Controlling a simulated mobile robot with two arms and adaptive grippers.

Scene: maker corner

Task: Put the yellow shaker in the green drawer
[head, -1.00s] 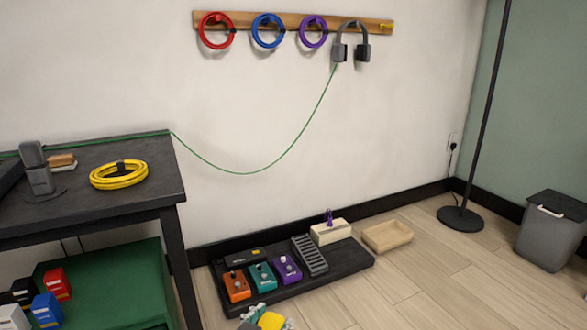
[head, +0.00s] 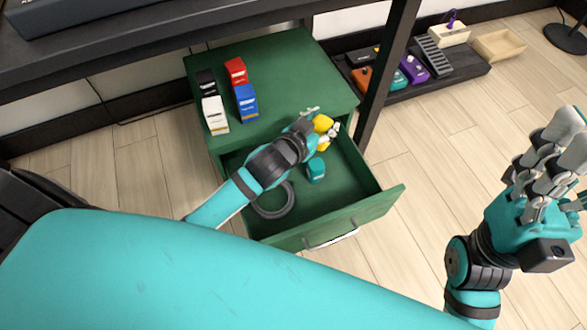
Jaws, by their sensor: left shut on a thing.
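The yellow shaker (head: 322,123) is in my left gripper (head: 325,133), whose fingers are shut around it and partly hide it. The gripper is above the back right part of the green drawer (head: 352,214). The drawer is pulled out of the green cabinet (head: 290,75). A gap between the shaker and the drawer floor is hard to judge. My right gripper (head: 562,145) is raised at the right edge over the floor, far from the drawer, and appears empty. Its finger spacing is unclear.
The drawer holds a grey cable coil (head: 274,201) and a teal block (head: 316,170). Several small boxes, including a red one (head: 236,72), stand on the cabinet. A dark table leg (head: 385,75) rises beside the cabinet. A pedalboard (head: 470,70) lies beyond it.

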